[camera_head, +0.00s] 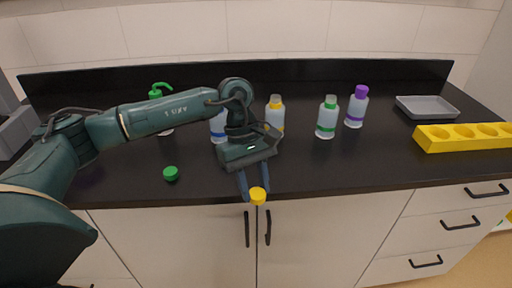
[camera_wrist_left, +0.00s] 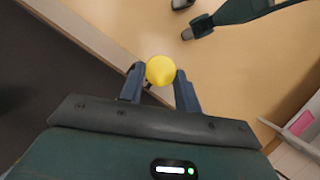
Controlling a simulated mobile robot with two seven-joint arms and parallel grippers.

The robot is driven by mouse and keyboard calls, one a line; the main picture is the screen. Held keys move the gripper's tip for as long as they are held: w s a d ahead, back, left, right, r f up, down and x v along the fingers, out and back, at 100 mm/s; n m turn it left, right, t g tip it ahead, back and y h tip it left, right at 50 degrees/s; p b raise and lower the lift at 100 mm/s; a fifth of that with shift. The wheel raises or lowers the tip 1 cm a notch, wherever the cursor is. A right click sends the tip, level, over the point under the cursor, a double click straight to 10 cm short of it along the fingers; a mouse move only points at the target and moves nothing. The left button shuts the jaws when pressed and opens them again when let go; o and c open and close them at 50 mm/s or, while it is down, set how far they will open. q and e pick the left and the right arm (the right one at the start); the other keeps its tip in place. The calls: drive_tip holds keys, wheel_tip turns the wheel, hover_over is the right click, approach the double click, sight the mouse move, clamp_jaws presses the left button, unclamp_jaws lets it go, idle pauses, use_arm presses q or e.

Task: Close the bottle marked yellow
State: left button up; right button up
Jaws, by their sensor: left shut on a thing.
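My left gripper (camera_head: 257,193) is shut on a yellow cap (camera_head: 258,196) and holds it out at the counter's front edge. The cap also shows between the fingertips in the left wrist view (camera_wrist_left: 160,71). The bottle with the yellow band (camera_head: 275,113) stands upright on the counter behind the gripper. Its top is a bare grey neck, and my wrist hides part of its left and lower side. My right gripper is not in view.
A blue-banded bottle (camera_head: 218,127) stands partly behind my left arm. Bottles with green (camera_head: 326,119) and purple (camera_head: 356,107) bands stand to the right. A loose green cap (camera_head: 171,173), green pump bottle (camera_head: 156,97), grey tray (camera_head: 427,107) and yellow rack (camera_head: 465,144) are also on the counter.

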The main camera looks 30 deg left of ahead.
use_arm(q)
drive_tip(key=m, duration=0.2)
drive_tip(key=s+m+g+y, duration=0.1)
drive_tip(key=m, duration=0.1)
drive_tip(key=d+m, duration=0.1)
drive_tip(key=m, duration=0.1)
drive_tip(key=shift+s+f+y, duration=0.25)
drive_tip(key=shift+s+y, duration=0.05)
drive_tip(key=shift+y, duration=0.1)
drive_tip(key=m, duration=0.1)
drive_tip(key=s+m+y, duration=0.1)
drive_tip(key=m, duration=0.1)
drive_tip(key=m+g+y, duration=0.1)
drive_tip(key=m, duration=0.1)
drive_tip(key=shift+s+f, duration=0.25)
drive_tip(key=shift+s, duration=0.1)
